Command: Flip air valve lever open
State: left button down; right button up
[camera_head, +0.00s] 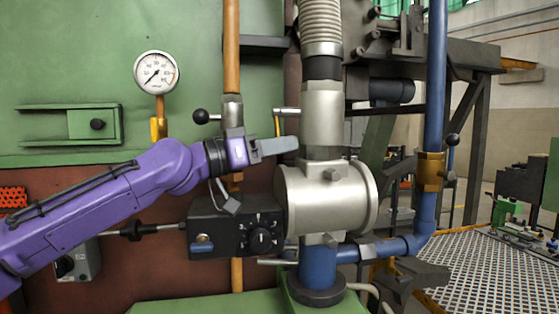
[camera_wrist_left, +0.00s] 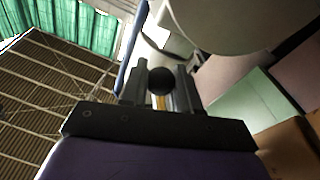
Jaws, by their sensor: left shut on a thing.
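The air valve lever, a thin yellow arm (camera_head: 277,126), hangs down from a short silver shaft (camera_head: 285,111) on the pale pipe below the corrugated hose. Its lower end is hidden behind my left gripper (camera_head: 280,146) in the head view. In the left wrist view a black ball knob (camera_wrist_left: 160,81) with yellow behind it sits between the two dark fingers (camera_wrist_left: 160,92). The left gripper is shut on this lever, its fingers pointing right, just left of the burner body. My right gripper is not in view.
The silver burner body (camera_head: 325,197) is close right of the fingers. A dark control box (camera_head: 235,228) is below. A black-knobbed lever (camera_head: 201,116) is at the orange pipe, and another (camera_head: 452,141) is by the blue pipe (camera_head: 436,75). A gauge (camera_head: 157,72) is upper left.

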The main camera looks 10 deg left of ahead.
pick_arm(q)
jog(key=shift+w+a+f+m+b, duration=0.15)
jog(key=shift+w+m+b, duration=0.15)
jog(key=shift+m, duration=0.2)
jog(key=c, duration=1.1)
grip_release()
jog(key=shift+o, duration=1.2)
jog(key=shift+w, duration=0.1)
jog(key=shift+s+a+b, duration=0.2)
jog(key=shift+a+b, duration=0.1)
jog(key=shift+b, duration=0.05)
jog(key=b+v, duration=0.3)
jog(key=v, duration=0.6)
jog(key=shift+f, duration=0.15)
jog(key=shift+s+a, duration=0.15)
jog(key=shift+a, duration=0.1)
